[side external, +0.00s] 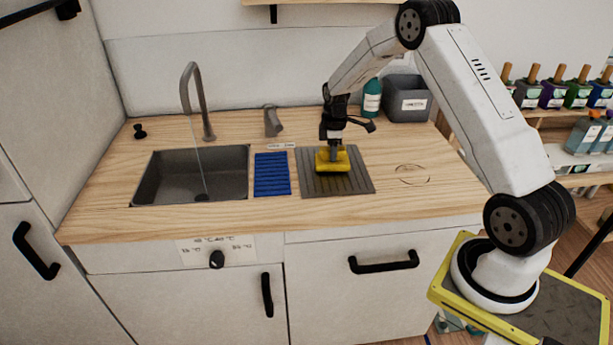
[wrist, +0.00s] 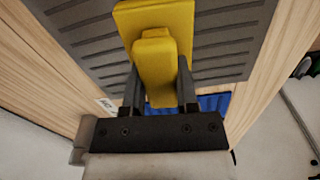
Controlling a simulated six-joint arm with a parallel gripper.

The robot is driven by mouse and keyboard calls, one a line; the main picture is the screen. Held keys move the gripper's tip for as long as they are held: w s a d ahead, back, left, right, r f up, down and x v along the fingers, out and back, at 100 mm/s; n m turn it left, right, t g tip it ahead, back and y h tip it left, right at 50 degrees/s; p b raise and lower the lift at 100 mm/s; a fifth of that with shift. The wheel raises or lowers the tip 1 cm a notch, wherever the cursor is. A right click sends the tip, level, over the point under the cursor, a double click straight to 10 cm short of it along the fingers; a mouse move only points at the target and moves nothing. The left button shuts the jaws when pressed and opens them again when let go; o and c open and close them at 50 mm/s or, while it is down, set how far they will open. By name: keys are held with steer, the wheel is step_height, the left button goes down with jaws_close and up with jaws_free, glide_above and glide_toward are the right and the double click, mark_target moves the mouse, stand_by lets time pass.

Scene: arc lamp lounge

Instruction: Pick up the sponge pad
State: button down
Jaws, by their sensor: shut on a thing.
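The yellow sponge pad (side external: 340,160) is a flat block with a raised grip on top, over the grey ribbed drain mat (side external: 361,181) right of the sink. My gripper (side external: 334,151) points down at it from above. In the wrist view the sponge pad (wrist: 180,20) has its raised grip between the two dark fingers of my gripper (wrist: 157,90), which are shut on it. I cannot tell whether the pad's underside touches the mat.
A teal bottle (side external: 372,97) and a grey bin (side external: 406,99) stand behind. The counter right of the mat is clear.

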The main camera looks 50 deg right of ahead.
steer(key=shift+r, duration=0.45)
steer(key=s+a+r, duration=0.5)
steer(key=s+r, duration=0.6)
steer(key=s, duration=0.2)
steer(key=shift+r, duration=0.2)
steer(key=shift+a, duration=0.1)
